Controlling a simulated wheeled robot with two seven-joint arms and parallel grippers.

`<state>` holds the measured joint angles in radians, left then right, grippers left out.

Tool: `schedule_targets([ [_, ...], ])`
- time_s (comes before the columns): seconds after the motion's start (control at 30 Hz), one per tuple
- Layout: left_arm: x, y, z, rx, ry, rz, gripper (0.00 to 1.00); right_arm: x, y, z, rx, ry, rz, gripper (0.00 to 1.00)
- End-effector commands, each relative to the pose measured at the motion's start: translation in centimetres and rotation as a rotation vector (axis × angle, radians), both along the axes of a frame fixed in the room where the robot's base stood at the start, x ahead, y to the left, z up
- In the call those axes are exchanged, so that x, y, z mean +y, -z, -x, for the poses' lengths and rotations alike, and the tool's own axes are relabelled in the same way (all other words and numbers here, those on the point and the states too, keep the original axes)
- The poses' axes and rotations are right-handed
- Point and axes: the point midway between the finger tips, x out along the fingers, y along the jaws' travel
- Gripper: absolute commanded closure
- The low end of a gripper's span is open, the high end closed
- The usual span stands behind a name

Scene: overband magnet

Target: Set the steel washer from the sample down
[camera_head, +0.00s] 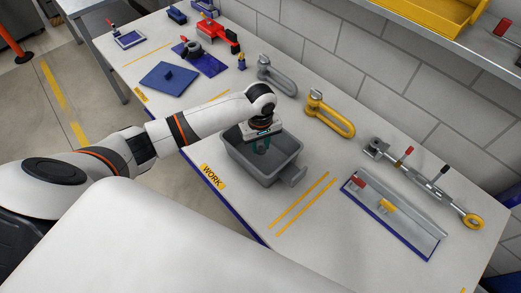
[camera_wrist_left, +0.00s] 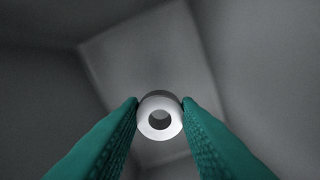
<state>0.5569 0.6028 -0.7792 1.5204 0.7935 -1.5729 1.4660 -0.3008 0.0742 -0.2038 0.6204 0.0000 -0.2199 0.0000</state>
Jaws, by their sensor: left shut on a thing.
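A steel washer (camera_wrist_left: 160,117), a pale ring with a dark hole, is between the green fingers of my left gripper (camera_wrist_left: 160,104) in the left wrist view. The fingers touch it on both sides and are shut on it. In the head view my left gripper (camera_head: 262,146) points down inside a grey bin (camera_head: 272,175), and the washer cannot be made out there. The wrist view shows the bin's floor and walls (camera_wrist_left: 150,70) around and below the washer. Whether the washer touches the floor, I cannot tell. My right gripper is not in view.
A yellow WORK label (camera_head: 214,176) is left of the bin. A grey shackle (camera_head: 275,76) and a yellow shackle (camera_head: 328,113) lie behind it. A tray (camera_head: 395,215) with small parts and a long turnbuckle-like tool (camera_head: 428,185) lie at right.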

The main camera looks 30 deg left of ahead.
Motion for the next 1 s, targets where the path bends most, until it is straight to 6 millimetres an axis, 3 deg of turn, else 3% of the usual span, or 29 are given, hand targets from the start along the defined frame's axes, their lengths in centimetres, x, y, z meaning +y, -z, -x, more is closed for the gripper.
schedule_targets([
  [0.3,0.0,3.7,0.0,0.001,0.001,-0.001,0.93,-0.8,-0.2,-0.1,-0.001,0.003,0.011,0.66],
  [0.67,0.0,4.0,0.0,0.0,0.002,0.001,0.93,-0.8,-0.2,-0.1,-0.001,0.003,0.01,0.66],
  [0.7,0.0,4.1,0.0,-0.001,0.002,0.001,0.69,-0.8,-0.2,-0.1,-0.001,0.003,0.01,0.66],
  [0.8,0.0,4.0,0.0,-0.001,0.002,0.001,0.53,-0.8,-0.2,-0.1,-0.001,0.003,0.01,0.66],
  [0.83,0.0,4.1,0.0,-0.001,0.002,0.001,0.49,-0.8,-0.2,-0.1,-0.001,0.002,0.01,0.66],
  [1.0,0.0,4.0,0.0,0.0,0.002,0.0,0.49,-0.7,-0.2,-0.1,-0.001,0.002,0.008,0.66],
])
